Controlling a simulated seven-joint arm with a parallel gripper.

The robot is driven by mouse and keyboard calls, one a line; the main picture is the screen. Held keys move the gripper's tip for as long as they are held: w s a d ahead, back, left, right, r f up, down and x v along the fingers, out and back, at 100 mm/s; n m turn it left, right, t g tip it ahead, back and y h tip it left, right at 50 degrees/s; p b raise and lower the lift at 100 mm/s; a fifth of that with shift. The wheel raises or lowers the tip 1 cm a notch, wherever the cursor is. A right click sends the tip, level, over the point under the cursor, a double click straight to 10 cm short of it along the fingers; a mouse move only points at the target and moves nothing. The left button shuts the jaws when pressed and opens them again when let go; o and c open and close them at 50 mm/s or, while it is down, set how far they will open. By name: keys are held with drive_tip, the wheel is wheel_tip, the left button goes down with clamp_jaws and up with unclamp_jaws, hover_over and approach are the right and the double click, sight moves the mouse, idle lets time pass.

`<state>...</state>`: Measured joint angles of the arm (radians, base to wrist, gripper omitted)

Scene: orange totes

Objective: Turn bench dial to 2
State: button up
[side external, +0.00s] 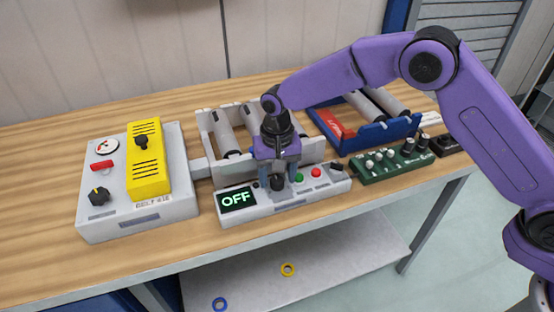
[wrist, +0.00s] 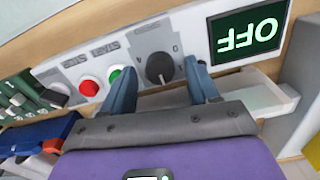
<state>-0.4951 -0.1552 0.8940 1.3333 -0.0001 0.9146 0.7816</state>
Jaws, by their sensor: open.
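A light grey bench panel (side external: 258,208) has a lit display (side external: 239,200) reading "OFF" in green. A black dial (side external: 277,183) sits on this panel right of the display, partly hidden by my gripper. The wrist view shows the dial (wrist: 160,68) clearly, with small marks around it that I cannot read surely; the display (wrist: 247,35) appears upside down there. My gripper (side external: 278,187) is open and points down over the dial. In the wrist view its two blue-grey fingers stand on either side of the dial, with visible gaps; contact is not apparent.
Green (side external: 299,177) and red (side external: 316,172) buttons sit close right of the dial. A grey box (side external: 150,210) with a yellow cover (side external: 147,160) and another black knob (side external: 99,196) stands left. Roller frames stand behind. A green knob box (side external: 392,162) is right.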

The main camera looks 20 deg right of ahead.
sight(277, 179)
wheel_tip(277, 179, up, 17)
drive_tip(key=shift+r, duration=0.15)
idle(0.4)
idle(0.4)
drive_tip(key=s+d+f+n, duration=0.2)
drive_tip(key=s+d+n, duration=0.5)
drive_tip(key=s+d, duration=0.8)
drive_tip(key=s+d+f+n, duration=0.2)
drive_tip(key=s+d+n, duration=0.5)
drive_tip(key=s+d, duration=0.7)
drive_tip(key=s, duration=0.4)
drive_tip(key=shift+d+f, duration=0.15)
drive_tip(key=shift+d, duration=0.2)
drive_tip(key=shift+c, duration=0.3)
